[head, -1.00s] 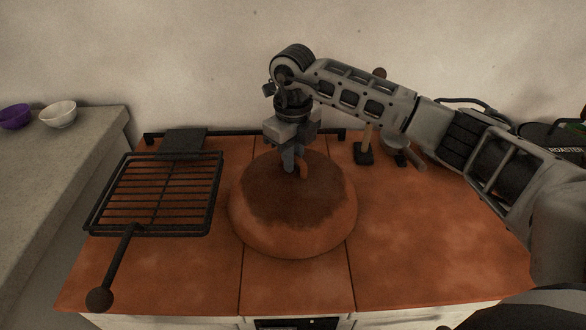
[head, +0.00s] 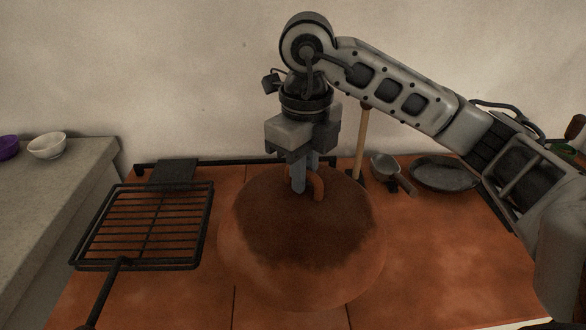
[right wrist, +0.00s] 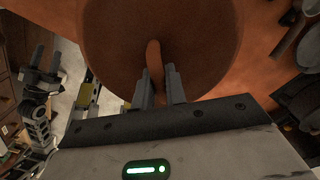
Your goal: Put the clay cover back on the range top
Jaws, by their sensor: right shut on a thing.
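The clay cover (head: 300,245) is a large brown dome with a darker top and a small curved handle (head: 318,187). My right gripper (head: 305,185) is shut on the handle from above. The cover hangs level above the tiled range top (head: 440,260), and its lower edge hides the tiles beneath. In the right wrist view the handle (right wrist: 154,60) stands between the two fingers, with the cover (right wrist: 110,40) behind it. My left gripper (right wrist: 45,70) shows small at the left of the right wrist view; its jaw state is unclear.
A black grill rack (head: 150,225) with a long handle lies on the left of the range top. A small pan (head: 387,166), a dark plate (head: 445,174) and an upright wooden handle (head: 363,140) stand at the back right. A white bowl (head: 47,145) sits on the left counter.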

